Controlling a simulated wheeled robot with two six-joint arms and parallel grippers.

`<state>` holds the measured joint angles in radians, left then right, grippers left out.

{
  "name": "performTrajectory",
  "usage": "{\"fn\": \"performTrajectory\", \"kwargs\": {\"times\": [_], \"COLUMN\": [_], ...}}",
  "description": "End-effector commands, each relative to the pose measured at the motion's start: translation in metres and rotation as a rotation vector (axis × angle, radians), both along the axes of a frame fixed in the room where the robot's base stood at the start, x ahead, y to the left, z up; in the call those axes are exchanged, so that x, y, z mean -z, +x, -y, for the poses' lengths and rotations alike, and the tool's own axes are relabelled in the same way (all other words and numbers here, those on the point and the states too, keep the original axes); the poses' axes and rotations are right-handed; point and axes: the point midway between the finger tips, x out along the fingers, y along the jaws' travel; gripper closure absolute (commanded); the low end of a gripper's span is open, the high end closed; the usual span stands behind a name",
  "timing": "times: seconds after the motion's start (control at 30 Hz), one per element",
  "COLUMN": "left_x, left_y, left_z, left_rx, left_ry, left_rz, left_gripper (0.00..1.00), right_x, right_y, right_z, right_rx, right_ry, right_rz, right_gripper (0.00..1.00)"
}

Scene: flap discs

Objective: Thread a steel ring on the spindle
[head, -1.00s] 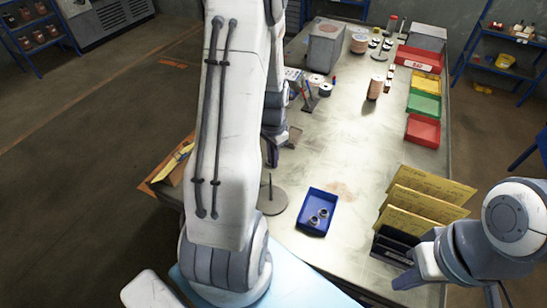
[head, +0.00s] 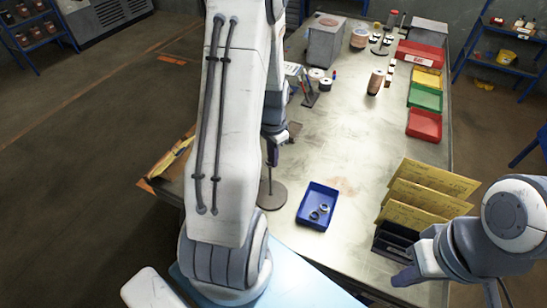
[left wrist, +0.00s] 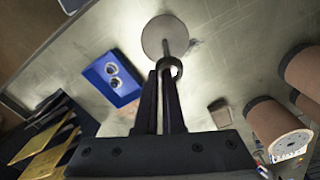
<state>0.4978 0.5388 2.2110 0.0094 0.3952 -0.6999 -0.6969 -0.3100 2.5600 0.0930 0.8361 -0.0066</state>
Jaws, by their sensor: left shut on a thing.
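My left gripper (head: 272,161) is shut on a steel ring (left wrist: 170,67), held at its fingertips in the left wrist view. The spindle (left wrist: 178,49) is a thin upright rod on a round grey base (left wrist: 153,35); in the head view the base (head: 276,197) stands near the table's left edge. The gripper is right above the spindle there, and the held ring is hidden. In the wrist view the ring overlaps the rod's near end; I cannot tell whether it is around the rod. More rings (head: 319,212) lie in a blue tray (head: 304,217). My right gripper (head: 404,279) is at lower right.
A dark rack (head: 392,241) with yellow envelopes (head: 425,190) stands right of the tray. Spools (head: 375,82), a grey box (head: 325,42) and red, green and yellow bins (head: 424,125) stand farther back. The middle of the table (head: 350,140) is clear.

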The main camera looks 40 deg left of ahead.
Motion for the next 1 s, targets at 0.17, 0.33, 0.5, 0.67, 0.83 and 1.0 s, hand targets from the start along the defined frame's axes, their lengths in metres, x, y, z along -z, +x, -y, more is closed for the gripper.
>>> {"fn": "performTrajectory", "kwargs": {"times": [0.17,0.33,0.5,0.67,0.83,1.0], "left_x": [0.000,0.003,0.007,0.011,0.016,0.019], "left_y": [0.000,0.000,0.000,0.000,0.000,0.000], "left_z": [0.000,0.000,0.000,0.000,0.000,0.000], "left_rx": [0.000,0.000,0.000,0.000,0.000,0.000], "left_ry": [0.000,0.000,0.000,0.000,0.000,0.000], "left_rz": [0.000,0.000,0.000,0.000,0.000,0.001], "left_gripper": [1.00,1.00,1.00,1.00,1.00,0.91], "right_x": [0.000,0.002,0.006,0.009,0.012,0.014], "right_y": [0.000,0.000,0.000,0.000,0.000,0.000], "right_z": [0.000,0.000,0.000,0.000,0.000,0.000], "right_rx": [0.000,0.000,0.000,0.000,0.000,0.000], "right_ry": [0.000,0.000,0.000,0.000,0.000,0.000], "right_rz": [0.000,0.000,0.000,0.000,0.000,0.000], "right_gripper": [1.00,1.00,1.00,1.00,1.00,1.00]}}
